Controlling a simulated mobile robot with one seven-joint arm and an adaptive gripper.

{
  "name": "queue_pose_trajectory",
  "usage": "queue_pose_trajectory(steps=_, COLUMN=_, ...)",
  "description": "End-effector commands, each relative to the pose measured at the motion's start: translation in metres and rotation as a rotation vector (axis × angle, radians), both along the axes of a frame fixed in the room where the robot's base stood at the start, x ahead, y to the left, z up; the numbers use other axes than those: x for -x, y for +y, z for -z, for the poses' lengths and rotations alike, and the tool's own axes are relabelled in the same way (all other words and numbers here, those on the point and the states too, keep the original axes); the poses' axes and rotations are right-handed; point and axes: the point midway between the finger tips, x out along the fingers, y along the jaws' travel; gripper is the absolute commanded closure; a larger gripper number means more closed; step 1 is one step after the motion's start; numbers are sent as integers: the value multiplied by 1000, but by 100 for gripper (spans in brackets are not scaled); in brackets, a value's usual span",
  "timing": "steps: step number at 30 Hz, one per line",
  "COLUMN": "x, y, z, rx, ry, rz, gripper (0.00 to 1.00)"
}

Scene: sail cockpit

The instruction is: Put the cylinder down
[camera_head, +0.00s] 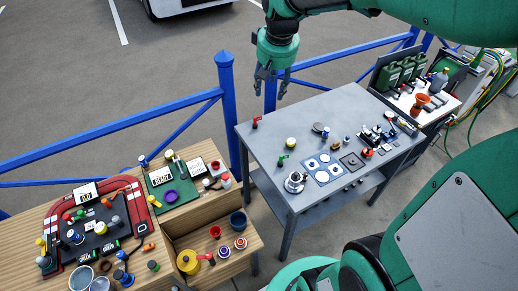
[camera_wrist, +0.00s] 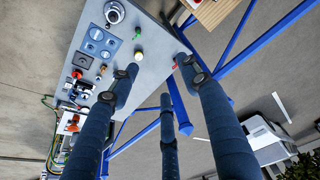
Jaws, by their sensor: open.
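My gripper (camera_head: 273,85) hangs above the blue railing, behind the grey table (camera_head: 238,140), with its fingers apart and nothing seen between them. In the wrist view its dark fingers (camera_wrist: 160,75) are spread, with the table edge beyond them. Several other small cylindrical things stand about, so I cannot tell which one the task names.
A red-handled thing (camera_head: 255,122) and a green-handled one (camera_head: 282,160) stand near the table's left edge. A blue-and-white panel (camera_head: 322,167) lies at its front. A crowded wooden bench (camera_head: 165,225) stands at left. The blue railing (camera_head: 225,100) runs behind.

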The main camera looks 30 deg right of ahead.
Motion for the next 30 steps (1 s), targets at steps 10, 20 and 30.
queue_pose_trajectory(steps=10, x=72, y=68, z=-24, rx=2, ry=-66, rz=-55, gripper=53)
queue_pose_trajectory(steps=20, x=143, y=116, z=-26, rx=-5, ry=-126, rz=-106, gripper=53)
queue_pose_trajectory(steps=30, x=207, y=149, z=-13, rx=-18, ry=-181, rz=-152, gripper=53)
